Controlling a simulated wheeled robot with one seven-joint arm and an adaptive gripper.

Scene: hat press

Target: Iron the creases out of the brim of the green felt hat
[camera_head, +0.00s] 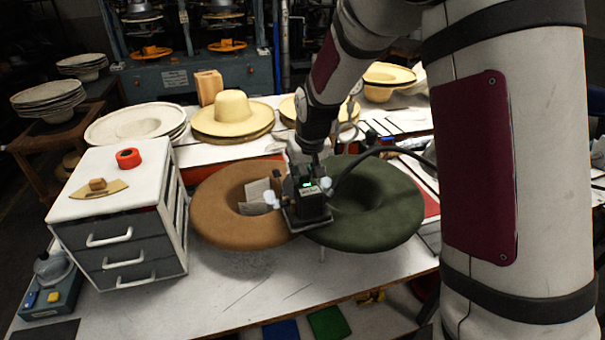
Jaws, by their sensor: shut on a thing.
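The green felt hat (379,205) lies brim up on the white worktable, right of a brown felt hat (215,214). Its left edge is partly covered by my gripper and its load. My gripper (303,180) points down where the two brims meet. It is shut on a dark, box-like iron (310,212) with a small green light and a flat base. The base is over the green brim's left edge and the brown brim's right edge; I cannot tell whether it touches. A black cord runs right from it. The fingertips are mostly hidden, and creases are not clear.
Straw hats (232,115) and a wooden block (208,87) line the back. The table's front strip is clear. My arm hides the right side.

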